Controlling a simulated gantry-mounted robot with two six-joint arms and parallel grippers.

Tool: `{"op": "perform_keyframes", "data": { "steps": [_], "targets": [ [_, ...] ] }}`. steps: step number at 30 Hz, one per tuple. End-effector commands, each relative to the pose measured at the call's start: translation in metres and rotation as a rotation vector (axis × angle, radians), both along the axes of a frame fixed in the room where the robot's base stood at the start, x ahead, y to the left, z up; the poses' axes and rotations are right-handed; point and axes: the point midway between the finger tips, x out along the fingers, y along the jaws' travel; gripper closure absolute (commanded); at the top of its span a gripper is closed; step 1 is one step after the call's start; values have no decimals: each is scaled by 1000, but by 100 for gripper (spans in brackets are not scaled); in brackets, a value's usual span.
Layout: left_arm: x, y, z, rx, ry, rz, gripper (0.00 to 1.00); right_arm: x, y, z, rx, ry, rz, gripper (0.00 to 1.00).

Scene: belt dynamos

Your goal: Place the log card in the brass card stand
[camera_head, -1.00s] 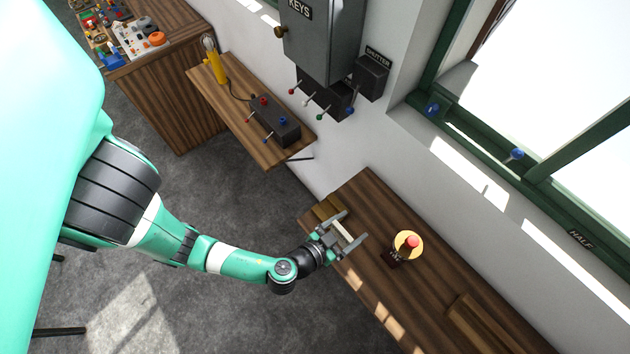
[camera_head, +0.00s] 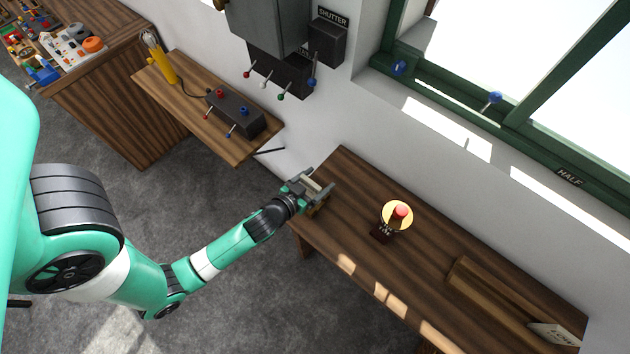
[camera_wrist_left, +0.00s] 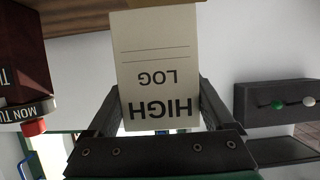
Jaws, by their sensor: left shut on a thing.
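My left gripper (camera_head: 318,190) is shut on the pale log card (camera_head: 311,184) above the left end of the wooden table. In the left wrist view the card (camera_wrist_left: 158,72) reads "HIGH LOG", upside down in the picture, between the two fingers. The brass card stand (camera_head: 317,209) sits at the table's left end, mostly hidden under my gripper. The card's far edge is close to a brown surface at the top of the wrist view; I cannot tell whether they touch. My right gripper is not in view.
A wooden tray (camera_head: 490,295) and another white card (camera_head: 553,334) lie at the right. A black switch box (camera_head: 236,112) sits on the wall shelf. A grey cabinet hangs above.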

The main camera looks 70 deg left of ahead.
Motion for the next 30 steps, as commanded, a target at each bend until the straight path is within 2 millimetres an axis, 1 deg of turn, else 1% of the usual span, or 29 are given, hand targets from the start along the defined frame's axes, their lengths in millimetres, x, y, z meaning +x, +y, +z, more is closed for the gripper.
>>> {"op": "perform_keyframes", "data": {
  "steps": [1, 5, 9, 12, 13, 14, 16, 18, 24, 28, 29, 30],
  "targets": [
    [-1, 9, -6, -1, 0, 9, 67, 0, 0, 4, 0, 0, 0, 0],
    [1, 14, -15, 0, 0, -1, 67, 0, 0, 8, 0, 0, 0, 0],
    [1, 15, -18, 1, -1, -4, 67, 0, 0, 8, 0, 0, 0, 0],
    [0, 23, -24, 1, 0, 4, 67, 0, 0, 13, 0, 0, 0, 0],
    [1, 22, -36, 2, 0, 1, 67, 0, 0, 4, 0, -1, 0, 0],
    [1, 21, -44, 1, 0, 0, 67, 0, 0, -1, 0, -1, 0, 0],
    [1, 21, -54, 2, -1, -2, 67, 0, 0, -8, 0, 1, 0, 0],
    [1, 21, -57, 1, -1, -1, 67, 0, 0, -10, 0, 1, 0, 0],
    [1, 21, -55, 2, -2, -1, 67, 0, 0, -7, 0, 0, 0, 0],
    [1, 21, -59, 2, -2, -1, 67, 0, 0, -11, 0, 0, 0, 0],
    [1, 21, -58, 1, -1, -1, 12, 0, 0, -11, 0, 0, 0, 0],
    [1, 20, -57, 1, -1, -1, 4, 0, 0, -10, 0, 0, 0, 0]
  ]
}}
